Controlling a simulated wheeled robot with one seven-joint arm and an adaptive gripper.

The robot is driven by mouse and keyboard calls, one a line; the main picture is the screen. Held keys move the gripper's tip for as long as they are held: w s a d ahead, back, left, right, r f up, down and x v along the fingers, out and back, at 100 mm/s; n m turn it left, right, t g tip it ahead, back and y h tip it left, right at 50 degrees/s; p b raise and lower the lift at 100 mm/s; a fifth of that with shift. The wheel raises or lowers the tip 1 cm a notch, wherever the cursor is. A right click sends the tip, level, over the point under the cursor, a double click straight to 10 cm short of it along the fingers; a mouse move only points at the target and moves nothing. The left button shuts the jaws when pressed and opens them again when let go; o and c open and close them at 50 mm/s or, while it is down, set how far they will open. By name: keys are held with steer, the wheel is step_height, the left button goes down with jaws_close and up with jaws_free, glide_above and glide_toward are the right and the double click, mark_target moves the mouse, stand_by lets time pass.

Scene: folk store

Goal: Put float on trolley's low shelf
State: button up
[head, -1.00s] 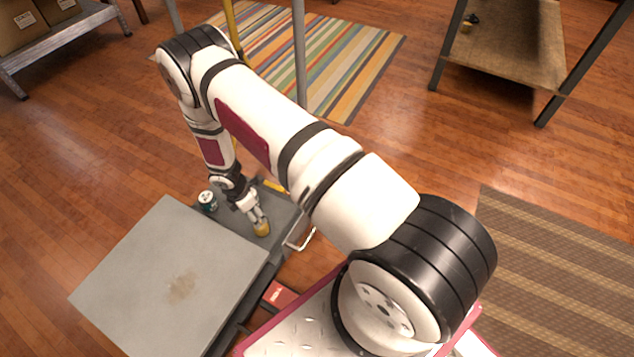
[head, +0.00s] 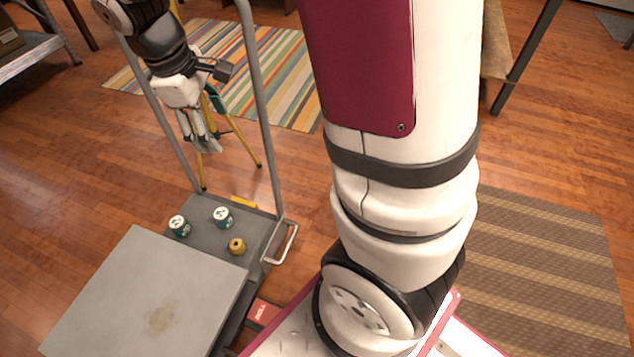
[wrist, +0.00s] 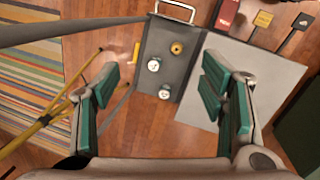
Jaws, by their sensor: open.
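The float (head: 237,246), a small yellow ring-like piece with a dark centre, sits on the trolley's dark grey low shelf (head: 262,226). In the wrist view, the float (wrist: 176,48) stands near the handle end of the low shelf (wrist: 183,78). My gripper (head: 207,145) is open, empty and raised well above the shelf, apart from the float. In the wrist view my gripper's green-padded fingers (wrist: 160,78) are spread wide, with nothing between them.
The light grey top (head: 130,290) covers the shelf's near part. Grey upright posts (head: 258,110) and a yellow tripod (head: 240,138) stand behind. A red box (head: 262,311) lies to the right.

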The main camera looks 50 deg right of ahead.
steer(key=s+a+r+m+y, duration=0.1)
steer(key=s+r+m, duration=0.2)
steer(key=s, duration=1.1)
steer(key=s+a+r+m+y, duration=0.1)
steer(key=s+r+m, duration=0.3)
steer(key=s, duration=1)
step_height(320, 180, up, 2)
steer(key=shift+s+a+r, duration=0.25)
steer(key=shift+s+a, duration=0.15)
steer(key=shift+a, duration=0.3)
step_height(320, 180, up, 31)
steer(key=t+p, duration=0.4)
steer(key=p, duration=2.5)
steer(key=shift+d, duration=0.25)
